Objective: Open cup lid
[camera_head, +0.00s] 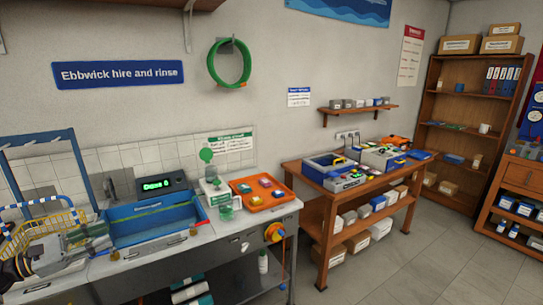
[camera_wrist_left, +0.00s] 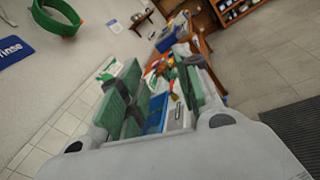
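A small clear-and-green cup-like vessel (camera_head: 228,212) stands on the bench beside the right end of the blue basin. Behind it is a white and green device (camera_head: 214,188) with a green round top. At this size I cannot make out the cup's lid or whether it is open. My left gripper (camera_head: 82,255) is at the left end of the bench, by the yellow wire basket and well away from the cup. In the left wrist view its two green-padded fingers (camera_wrist_left: 157,95) are apart with nothing seen gripped between them. My right gripper is not in view.
A blue basin (camera_head: 155,238) lies between my left gripper and the cup, with a display (camera_head: 155,184) behind it. A yellow wire basket (camera_head: 38,232) and blue frame are at left. An orange tray (camera_head: 280,200) sits right of the cup. A wooden table (camera_head: 300,176) stands farther right.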

